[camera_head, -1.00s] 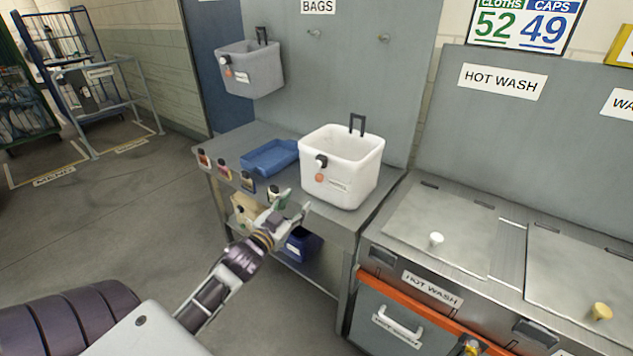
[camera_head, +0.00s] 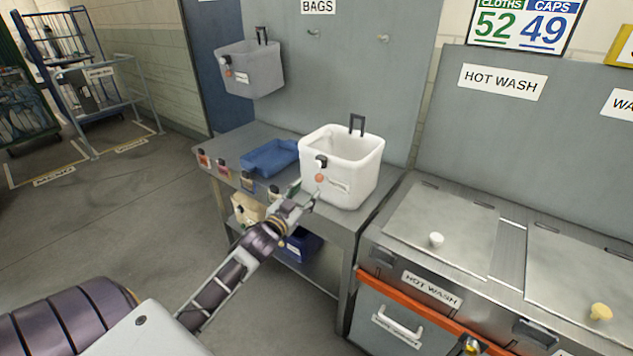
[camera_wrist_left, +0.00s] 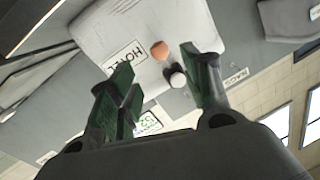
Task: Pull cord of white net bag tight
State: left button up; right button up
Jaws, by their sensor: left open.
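The white bag (camera_head: 352,183) stands upright on the grey table, with a black handle loop at its back. On its front are a black-and-white cord toggle (camera_head: 321,161), an orange ball (camera_head: 319,178) below it and a label. My left gripper (camera_head: 305,197) is open and empty, just in front of the bag's lower left side. In the left wrist view, the bag (camera_wrist_left: 187,22) lies ahead of the open green-padded fingers (camera_wrist_left: 160,90). The orange ball (camera_wrist_left: 160,50) and the toggle (camera_wrist_left: 175,77) show between the fingers, closer to the right one.
A blue tray (camera_head: 268,160) lies left of the bag, with several small tagged items along the table's front edge. A grey bag (camera_head: 252,72) hangs on the panel behind. The hot wash unit (camera_head: 440,235) stands at the right.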

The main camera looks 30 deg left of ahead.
aim_at(318, 180)
pick_arm(q)
jog(key=shift+w+a, duration=0.15)
jog(key=shift+w, duration=1.7)
jog(key=shift+w+a, duration=0.1)
jog(key=shift+w, duration=2)
pick_arm(e)
jog(key=shift+a+r, duration=0.1)
jog(key=shift+a, duration=0.1)
jog(key=shift+d, duration=0.1)
